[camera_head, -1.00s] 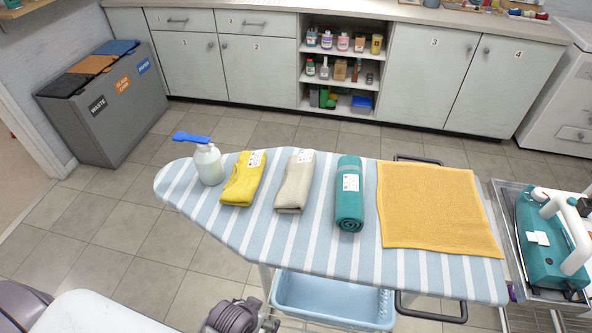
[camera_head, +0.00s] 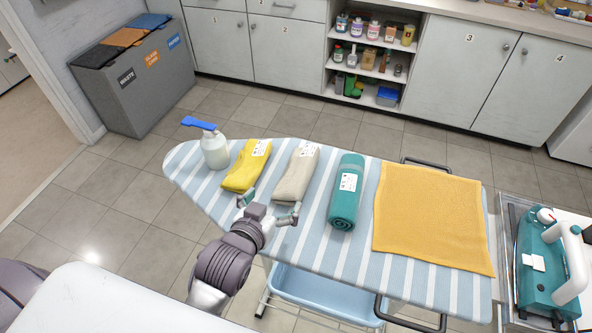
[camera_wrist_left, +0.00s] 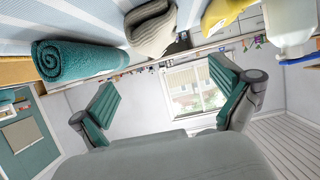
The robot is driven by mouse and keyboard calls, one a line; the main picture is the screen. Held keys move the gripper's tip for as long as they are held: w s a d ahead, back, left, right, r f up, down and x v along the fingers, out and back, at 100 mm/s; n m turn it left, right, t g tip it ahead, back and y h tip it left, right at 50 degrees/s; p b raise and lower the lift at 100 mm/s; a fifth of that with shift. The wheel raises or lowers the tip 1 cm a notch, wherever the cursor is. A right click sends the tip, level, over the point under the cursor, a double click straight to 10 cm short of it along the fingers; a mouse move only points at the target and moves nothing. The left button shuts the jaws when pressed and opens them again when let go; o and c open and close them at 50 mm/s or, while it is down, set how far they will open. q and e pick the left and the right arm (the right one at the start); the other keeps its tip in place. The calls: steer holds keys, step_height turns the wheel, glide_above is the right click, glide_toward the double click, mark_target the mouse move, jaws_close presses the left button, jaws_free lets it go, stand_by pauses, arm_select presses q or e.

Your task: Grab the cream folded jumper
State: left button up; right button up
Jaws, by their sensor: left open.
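The cream folded jumper (camera_head: 297,173) lies on the striped ironing board (camera_head: 265,230), between a yellow folded garment (camera_head: 246,166) and a rolled teal towel (camera_head: 346,190). My left gripper (camera_head: 270,207) is open and empty at the board's front edge, just in front of the jumper's near end and apart from it. In the left wrist view the jumper (camera_wrist_left: 152,30) shows at the top, beyond the spread fingers of my left gripper (camera_wrist_left: 168,105). My right gripper does not show.
A white pump bottle (camera_head: 215,151) with a blue top stands left of the yellow garment. An orange towel (camera_head: 430,220) lies flat on the right. A teal and white iron (camera_head: 552,262) stands at far right. A blue basket (camera_head: 325,292) sits under the board.

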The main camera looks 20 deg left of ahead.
mark_target(291, 173)
arm_select(q)
steer(key=p+x, duration=0.1)
steer(key=x, duration=0.7)
steer(key=shift+w+r, duration=0.15)
steer(key=shift+w, duration=0.45)
steer(key=p+x, duration=0.1)
steer(key=x, duration=0.2)
steer(key=shift+w+a, duration=0.1)
steer(key=shift+w, duration=0.3)
steer(key=shift+w+f, duration=0.4)
steer(key=shift+w, duration=0.05)
steer(key=shift+s, duration=0.1)
steer(key=shift+c, duration=0.2)
steer(key=c, duration=1.1)
steer(key=shift+r, duration=0.1)
steer(key=shift+r, duration=0.1)
